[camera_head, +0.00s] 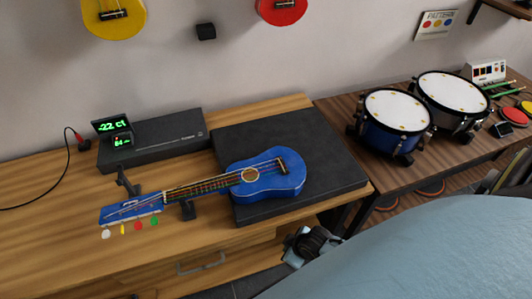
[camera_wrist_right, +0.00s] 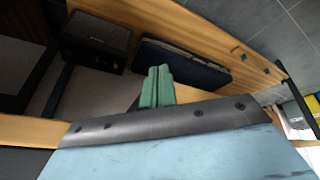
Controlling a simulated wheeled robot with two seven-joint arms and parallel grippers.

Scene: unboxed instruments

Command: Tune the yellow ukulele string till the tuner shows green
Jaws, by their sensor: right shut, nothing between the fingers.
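The blue ukulele (camera_head: 266,178) lies with its body on a dark mat (camera_head: 325,165) and its neck on a stand (camera_head: 188,209), headstock to the left. Its headstock has white, yellow, red and green pegs; the yellow peg (camera_head: 122,228) is second from the left. The tuner (camera_head: 112,125) shows "-22 ct" in green digits on a dark screen, with a smaller reading below. My right gripper (camera_head: 310,243) is at the desk's front edge, right of the ukulele and away from the pegs. Its green fingers (camera_wrist_right: 157,88) are together and empty in the right wrist view. My left gripper is not in view.
A black tuner box (camera_head: 155,139) stands behind the neck. A black post (camera_head: 127,182) rises by the headstock. Drums (camera_head: 396,112) stand on the right table. Yellow (camera_head: 113,18) and red (camera_head: 282,10) instruments hang on the wall. The desk's left part is mostly clear.

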